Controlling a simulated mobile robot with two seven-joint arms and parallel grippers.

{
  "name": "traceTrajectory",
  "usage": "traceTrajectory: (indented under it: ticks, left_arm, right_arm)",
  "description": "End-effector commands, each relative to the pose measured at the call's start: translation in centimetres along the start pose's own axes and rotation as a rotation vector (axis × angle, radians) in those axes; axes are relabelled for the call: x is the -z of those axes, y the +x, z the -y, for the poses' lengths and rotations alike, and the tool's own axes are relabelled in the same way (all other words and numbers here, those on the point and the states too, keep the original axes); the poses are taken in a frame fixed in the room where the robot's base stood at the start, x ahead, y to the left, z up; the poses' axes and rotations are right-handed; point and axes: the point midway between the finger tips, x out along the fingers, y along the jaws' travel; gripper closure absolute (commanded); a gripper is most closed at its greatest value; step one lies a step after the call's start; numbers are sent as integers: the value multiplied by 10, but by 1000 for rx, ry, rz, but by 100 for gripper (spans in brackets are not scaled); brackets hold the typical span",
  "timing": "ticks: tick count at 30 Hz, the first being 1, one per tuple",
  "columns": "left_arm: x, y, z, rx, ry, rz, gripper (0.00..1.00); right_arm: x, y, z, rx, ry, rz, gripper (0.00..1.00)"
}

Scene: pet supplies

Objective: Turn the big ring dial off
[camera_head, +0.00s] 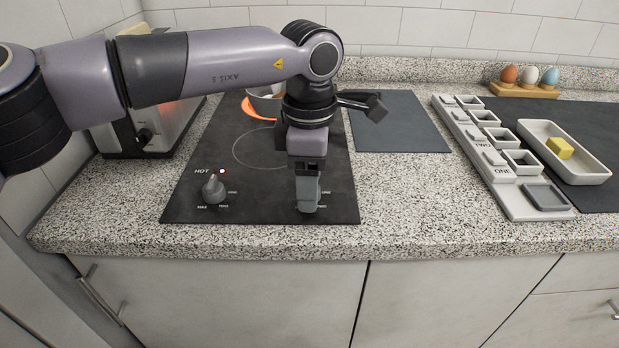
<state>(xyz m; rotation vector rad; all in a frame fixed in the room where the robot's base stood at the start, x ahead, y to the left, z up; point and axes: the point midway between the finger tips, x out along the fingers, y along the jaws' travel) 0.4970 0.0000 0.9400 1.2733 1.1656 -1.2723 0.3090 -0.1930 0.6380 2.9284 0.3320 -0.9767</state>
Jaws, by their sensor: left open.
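The black cooktop (190,155) has two dial positions along its front. The left dial (213,188) is a grey knob with printed labels around it, and a small lit lamp (222,171) beside the word HOT. My left gripper (308,193) points down over the right dial position, open. It covers that dial, so its setting and any contact cannot be told; only a few labels show to its right. A ring (247,103) glows orange at the back under a pan (262,101), partly hidden by my arm. A front ring outline (236,146) is unlit. My right gripper is out of view.
A metal toaster (172,127) stands left of the cooktop. A dark mat (405,130) lies to its right. Farther right are a tray with compartments (520,207), a white dish (592,177) with a yellow block (560,148), and eggs in a wooden holder (511,90).

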Motion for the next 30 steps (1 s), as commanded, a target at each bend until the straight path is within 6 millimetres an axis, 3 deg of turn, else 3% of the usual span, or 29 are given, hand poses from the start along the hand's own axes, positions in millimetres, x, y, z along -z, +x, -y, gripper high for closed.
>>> traceTrajectory:
  ticks: [3,9,20,30]
  left_arm:
    - [0,0,0,0,0,0,38]
    - [0,0,0,1,0,0,94]
    - [0,0,0,2,-46,0,94]
    - [0,1,0,2,-279,0,94]
  right_arm:
    - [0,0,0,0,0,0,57]
    - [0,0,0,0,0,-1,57]
    - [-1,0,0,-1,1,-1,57]
    - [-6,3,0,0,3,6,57]
